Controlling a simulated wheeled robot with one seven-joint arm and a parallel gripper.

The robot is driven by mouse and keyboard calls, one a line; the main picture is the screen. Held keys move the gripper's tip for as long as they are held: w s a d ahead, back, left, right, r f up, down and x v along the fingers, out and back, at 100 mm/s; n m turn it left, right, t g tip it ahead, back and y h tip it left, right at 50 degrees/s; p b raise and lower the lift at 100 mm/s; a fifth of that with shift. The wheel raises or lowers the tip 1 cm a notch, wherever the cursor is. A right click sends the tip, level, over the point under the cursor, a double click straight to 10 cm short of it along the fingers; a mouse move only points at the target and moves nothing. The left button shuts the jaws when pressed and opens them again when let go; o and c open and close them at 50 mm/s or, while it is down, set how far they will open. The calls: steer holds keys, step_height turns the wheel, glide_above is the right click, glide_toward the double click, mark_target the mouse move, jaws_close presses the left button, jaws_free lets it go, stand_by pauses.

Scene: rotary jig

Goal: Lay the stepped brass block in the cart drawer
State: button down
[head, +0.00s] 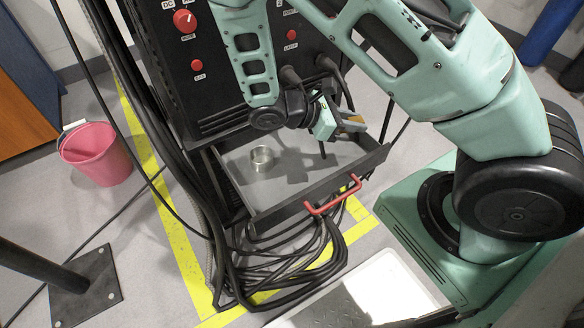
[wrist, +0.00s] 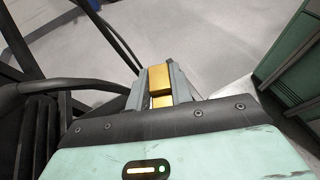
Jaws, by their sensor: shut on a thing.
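My gripper (head: 345,117) is over the back right part of the open cart drawer (head: 268,190), apart from its floor. It is shut on the stepped brass block (head: 354,121), which is partly hidden by the fingers in the head view. In the wrist view the brass block (wrist: 159,78) sits between the two grey fingers of my gripper (wrist: 158,86), with a step showing as two gold faces. The drawer is pulled out from the black cart, with a grey floor and a red front handle (head: 333,195).
A short metal ring-like cylinder (head: 262,158) stands inside the drawer towards the left back. Black cables (head: 285,262) lie looped below the drawer. A pink bucket (head: 95,153) stands on the floor at left. The drawer floor in front of the cylinder is free.

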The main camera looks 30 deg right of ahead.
mark_target(325, 152)
steer(key=w+f+n+t+b, duration=0.1)
steer(key=w+f+b, duration=0.1)
steer(key=f, duration=0.2)
steer(key=w+a+f+n+t+b, duration=0.1)
steer(key=f+t+b, duration=0.1)
steer(key=f, duration=0.2)
steer(key=w+f+n+t+b, duration=0.1)
steer(key=w+f+n+b, duration=0.1)
steer(key=f, duration=0.2)
steer(key=shift+w+a+f+t+h+b, duration=0.2)
steer(key=shift+w+a+t+h+b, duration=0.1)
steer(key=shift+a+t+b, duration=0.1)
steer(key=shift+f, duration=0.15)
steer(key=c, duration=1.3)
jaws_free()
steer(key=shift+o, duration=0.2)
